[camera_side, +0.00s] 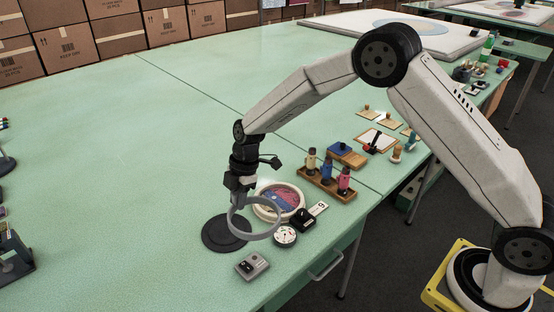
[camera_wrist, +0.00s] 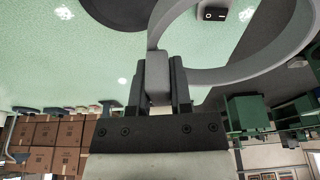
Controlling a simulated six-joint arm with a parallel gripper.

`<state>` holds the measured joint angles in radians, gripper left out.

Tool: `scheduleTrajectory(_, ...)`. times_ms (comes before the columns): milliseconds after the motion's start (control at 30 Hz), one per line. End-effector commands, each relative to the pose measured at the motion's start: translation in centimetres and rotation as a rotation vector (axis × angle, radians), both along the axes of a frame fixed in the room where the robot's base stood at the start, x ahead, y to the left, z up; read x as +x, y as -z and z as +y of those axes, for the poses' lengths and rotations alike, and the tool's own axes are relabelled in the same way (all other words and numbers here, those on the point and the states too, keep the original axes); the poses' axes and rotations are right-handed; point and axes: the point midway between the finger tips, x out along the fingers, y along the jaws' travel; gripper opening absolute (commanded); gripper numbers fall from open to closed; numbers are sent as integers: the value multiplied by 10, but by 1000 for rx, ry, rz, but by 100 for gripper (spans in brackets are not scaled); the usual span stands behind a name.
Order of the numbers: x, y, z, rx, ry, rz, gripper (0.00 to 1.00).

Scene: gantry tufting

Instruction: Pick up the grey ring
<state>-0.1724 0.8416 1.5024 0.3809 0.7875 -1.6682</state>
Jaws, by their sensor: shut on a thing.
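The grey ring (camera_side: 233,225) is a large thin hoop. It hangs tilted below my gripper (camera_side: 238,193), above a black disc and near a round framed piece. In the wrist view my gripper (camera_wrist: 159,80) is shut on the ring's band, with a grey block-like part between the two dark fingers. The ring (camera_wrist: 225,75) extends to the right from the fingers in that view. The ring looks raised off the table, though the side view does not show the gap clearly.
A black disc (camera_side: 217,236) lies under the ring. A round framed piece (camera_side: 291,199), a dial (camera_side: 285,236), a grey switch box (camera_side: 252,266) and a rack of bottles (camera_side: 326,184) stand close by. The green table (camera_side: 120,180) is clear to the left.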

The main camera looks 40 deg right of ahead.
Motion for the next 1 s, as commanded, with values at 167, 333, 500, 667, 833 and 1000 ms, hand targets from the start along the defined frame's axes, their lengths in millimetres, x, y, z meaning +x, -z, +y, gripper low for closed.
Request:
scheduleTrajectory(167,-16,-8,-4,1,1,-1,0)
scheduleTrajectory(333,-25,-12,-6,0,1,-1,0)
scheduleTrajectory(500,-29,-14,-7,0,1,-1,0)
scheduleTrajectory(667,-30,-14,-7,0,0,-1,0)
scheduleTrajectory(833,-30,-14,-7,0,0,-1,0)
scheduleTrajectory(1000,-30,-14,-7,0,0,-1,0)
